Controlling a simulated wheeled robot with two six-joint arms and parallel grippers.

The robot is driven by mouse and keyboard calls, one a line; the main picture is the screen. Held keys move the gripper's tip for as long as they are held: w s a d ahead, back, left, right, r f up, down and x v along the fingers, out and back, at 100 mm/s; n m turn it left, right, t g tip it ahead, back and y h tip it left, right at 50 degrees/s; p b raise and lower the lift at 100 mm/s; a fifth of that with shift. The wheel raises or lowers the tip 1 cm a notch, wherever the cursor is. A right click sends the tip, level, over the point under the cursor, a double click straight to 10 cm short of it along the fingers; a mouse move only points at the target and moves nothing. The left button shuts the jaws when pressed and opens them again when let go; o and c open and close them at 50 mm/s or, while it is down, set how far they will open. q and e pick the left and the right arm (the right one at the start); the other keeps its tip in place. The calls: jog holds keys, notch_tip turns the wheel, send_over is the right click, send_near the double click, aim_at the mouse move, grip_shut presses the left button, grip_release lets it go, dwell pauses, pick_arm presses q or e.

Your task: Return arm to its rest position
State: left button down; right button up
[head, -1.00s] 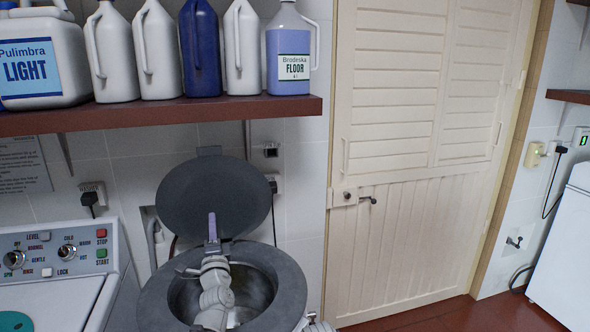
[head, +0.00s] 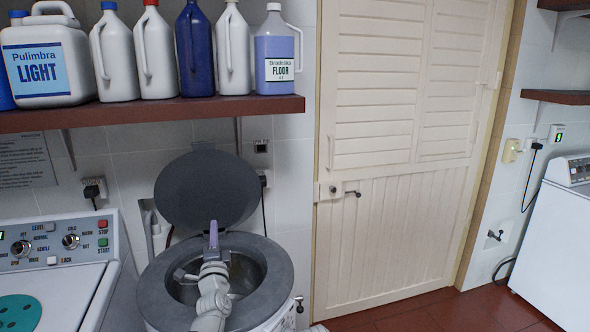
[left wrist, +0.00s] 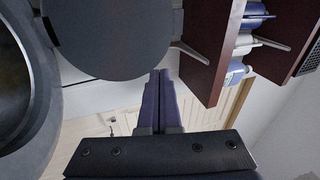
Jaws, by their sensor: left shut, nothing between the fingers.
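My left arm reaches up from the bottom of the head view. Its gripper (head: 213,236) is over the grey round tub of a top-loading machine (head: 277,262), in front of the raised round lid (head: 207,187). In the left wrist view, the two purple fingers (left wrist: 157,100) lie side by side, shut, with nothing held. The lid (left wrist: 110,35) and the tub rim (left wrist: 45,115) also show there. Whether the gripper touches the lid cannot be told. My right gripper is not in view.
A brown shelf (head: 150,114) with several bottles hangs above the lid. A white washer (head: 60,265) stands at the left, another (head: 560,240) at the right. A closed cream door (head: 400,150) fills the middle. Red tiled floor (head: 440,312) is free before it.

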pick_arm(q)
jog(key=s+d+f+n+g+h, duration=0.1)
jog(key=s+d+f+g+h, duration=0.3)
jog(key=d+f, duration=0.5)
jog(key=s+d+f+n+g+h, duration=0.1)
jog(key=s+d+f+g+h, duration=0.1)
jog(key=d+f+g+h, duration=0.4)
jog(key=s+f+n+g+y, duration=0.3)
jog(key=s+f+n+g, duration=0.1)
jog(key=s, duration=0.8)
jog(key=s+d+f+n+g+y, duration=0.1)
jog(key=s+f+n+g+y, duration=0.3)
jog(key=s+f+g, duration=0.3)
jog(key=s+f+n, duration=0.1)
jog(key=s+f, duration=0.1)
jog(key=s, duration=0.3)
jog(key=shift+f+g, duration=0.3)
